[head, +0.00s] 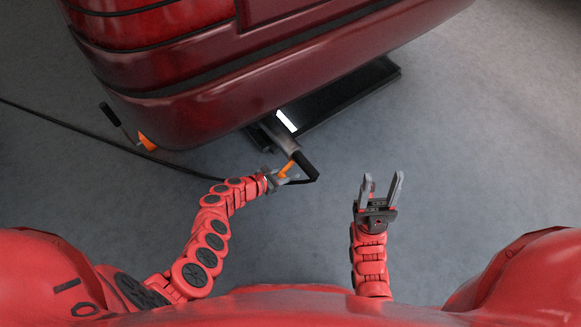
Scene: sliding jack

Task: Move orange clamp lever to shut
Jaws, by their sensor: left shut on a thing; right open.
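The orange clamp lever (286,169) is a small orange bar beside a black handle grip (304,165), at the near end of a grey metal shaft (285,142) that comes out from under the red car. My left gripper (282,178) is shut on the orange lever, and its fingers hide part of it. My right gripper (382,186) is open and empty, pointing up the picture over bare floor, to the right of the lever and apart from it.
The red car (190,115) overhangs the jack's black plate (345,100). Another orange part (147,142) with a black handle (110,114) shows at the car's left corner. A black cable (90,133) runs in from the left. The grey floor (480,150) at right is clear.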

